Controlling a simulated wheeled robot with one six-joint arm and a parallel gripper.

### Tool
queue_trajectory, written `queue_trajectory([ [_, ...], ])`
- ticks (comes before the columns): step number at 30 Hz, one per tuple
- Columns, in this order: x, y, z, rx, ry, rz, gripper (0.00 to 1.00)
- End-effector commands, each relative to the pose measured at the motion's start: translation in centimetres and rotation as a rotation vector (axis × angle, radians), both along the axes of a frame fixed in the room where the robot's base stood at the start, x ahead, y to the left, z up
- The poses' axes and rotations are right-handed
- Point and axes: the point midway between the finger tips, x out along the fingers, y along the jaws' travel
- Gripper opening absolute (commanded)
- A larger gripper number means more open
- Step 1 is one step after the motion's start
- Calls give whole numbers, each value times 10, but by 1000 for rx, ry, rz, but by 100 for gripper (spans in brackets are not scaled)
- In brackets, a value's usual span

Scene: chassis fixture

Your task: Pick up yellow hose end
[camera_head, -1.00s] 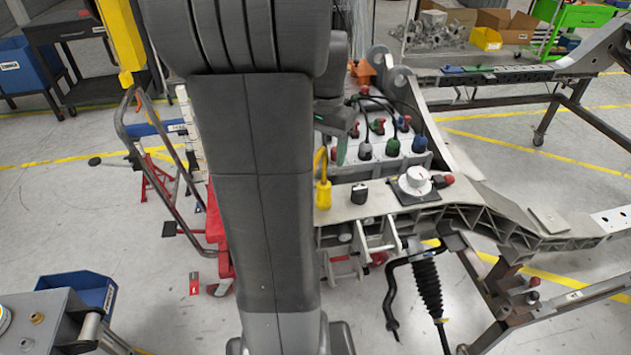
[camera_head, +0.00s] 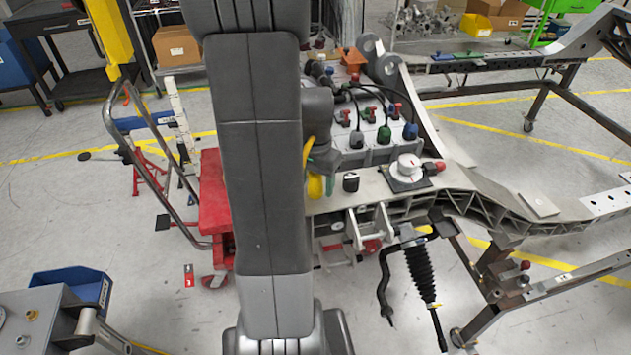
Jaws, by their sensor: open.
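The yellow hose end (camera_head: 316,187) stands on the left end of the grey chassis deck, just right of my arm, with part of the yellow hose rising above it. My gripper (camera_head: 322,168) is open right at the hose, pointing down. Its greenish fingers overlap the upper part of the hose end in the picture. My arm and wrist hide much of the gripper, so I cannot tell whether the fingers touch the hose or stand around it.
A black cap (camera_head: 350,182) stands close to the right of the hose end. A white round knob (camera_head: 406,167) sits further right. Behind is a grey block with several coloured connectors (camera_head: 384,134) and black cables. A red cart (camera_head: 216,197) stands left of my arm.

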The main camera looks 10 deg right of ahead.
Motion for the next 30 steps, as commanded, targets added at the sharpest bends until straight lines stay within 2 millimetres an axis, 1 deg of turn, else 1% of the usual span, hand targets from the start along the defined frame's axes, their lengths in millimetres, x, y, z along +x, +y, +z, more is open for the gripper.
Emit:
queue_trajectory([
  [5, 0, 0, 0, 0, 0, 0, 60],
  [6, 0, 0, 0, 0, 0, 0, 56],
  [8, 0, 0, 0, 0, 0, 0, 44],
  [9, 0, 0, 0, 0, 0, 0, 36],
  [14, 0, 0, 0, 0, 0, 0, 5],
  [15, 0, 0, 0, 0, 0, 0, 3],
  [20, 0, 0, 0, 0, 0, 0, 3],
  [23, 0, 0, 5, 0, -1, 0, 3],
  [26, 1, 0, 18, -1, -5, 0, 3],
  [30, 1, 0, 46, -1, -6, 0, 3],
])
